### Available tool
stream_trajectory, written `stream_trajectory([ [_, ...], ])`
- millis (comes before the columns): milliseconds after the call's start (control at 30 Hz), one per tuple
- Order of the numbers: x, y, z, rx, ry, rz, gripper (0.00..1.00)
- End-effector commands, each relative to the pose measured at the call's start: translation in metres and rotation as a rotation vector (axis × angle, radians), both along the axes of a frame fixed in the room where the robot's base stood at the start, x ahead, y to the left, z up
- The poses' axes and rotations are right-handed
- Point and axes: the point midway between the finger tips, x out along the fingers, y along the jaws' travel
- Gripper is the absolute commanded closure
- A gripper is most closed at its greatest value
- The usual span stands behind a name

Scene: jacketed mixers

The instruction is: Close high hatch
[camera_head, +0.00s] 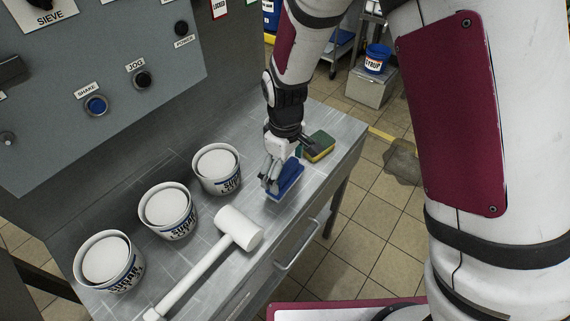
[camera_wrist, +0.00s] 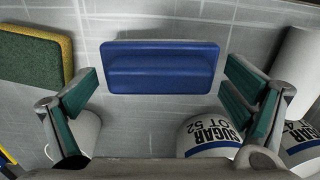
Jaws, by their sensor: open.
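No hatch can be made out in either view. My gripper (camera_head: 276,178) is low over the metal table, just above a blue block with a raised grip (camera_head: 288,182). In the wrist view my gripper (camera_wrist: 160,105) has its two fingers spread wide, with the blue block (camera_wrist: 160,66) lying ahead of and between them. The fingers do not appear closed on it. The blue block's underside is hidden.
A yellow-green sponge (camera_head: 319,146) lies right of the block. Several sugar tubs, one here (camera_head: 217,169), and a white mallet (camera_head: 238,228) stand or lie on the metal table (camera_head: 262,245). A grey control panel (camera_head: 110,90) rises behind. Tiled floor lies right.

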Motion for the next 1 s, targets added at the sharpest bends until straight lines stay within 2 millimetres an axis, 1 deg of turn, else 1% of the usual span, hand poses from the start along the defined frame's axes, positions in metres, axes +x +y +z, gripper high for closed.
stream_trajectory([
  [200,0.000,0.000,-0.004,0.000,0.000,0.000,0.05],
  [233,0.001,0.001,-0.002,0.001,-0.002,0.000,0.05],
  [300,0.002,0.001,0.015,0.003,-0.006,0.001,0.05],
  [467,0.003,0.003,0.048,0.004,-0.006,0.001,0.05],
  [600,0.002,0.003,0.080,0.003,-0.006,0.000,0.05],
  [700,0.002,0.003,0.099,0.003,-0.006,0.000,0.05],
  [833,0.002,0.003,0.119,0.002,-0.004,-0.001,0.05],
  [1000,0.001,0.003,0.132,0.001,-0.002,0.000,0.05],
])
